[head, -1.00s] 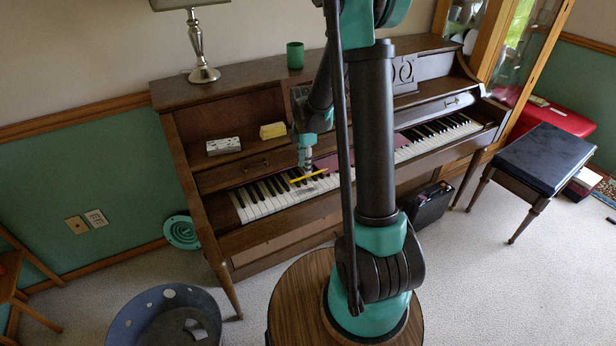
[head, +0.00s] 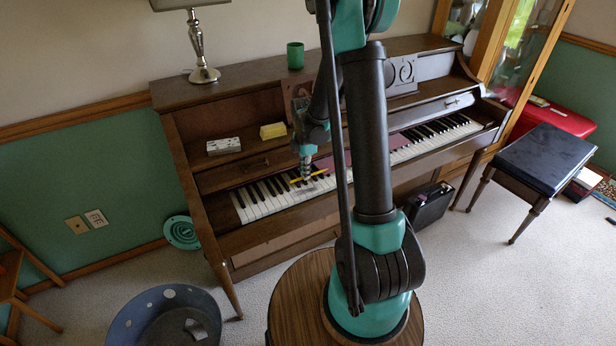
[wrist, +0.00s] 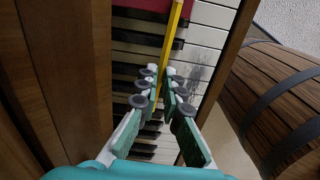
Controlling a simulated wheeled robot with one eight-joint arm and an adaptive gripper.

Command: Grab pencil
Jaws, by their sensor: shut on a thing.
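The yellow pencil (head: 311,176) is at the piano keyboard, under my gripper (head: 306,174) in the head view. In the wrist view the pencil (wrist: 172,38) runs from the top edge down between the fingertips of my gripper (wrist: 160,85). The fingers are closed on it over the white and black keys (wrist: 200,40). Whether the pencil still touches the keys I cannot tell.
The piano (head: 225,238) has a yellow block (head: 273,131), a white-grey block (head: 223,146), a green cup (head: 295,56) and a lamp (head: 200,60) on it. A black-topped bench (head: 545,155) stands right. A blue-grey bin (head: 130,325) is on the floor.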

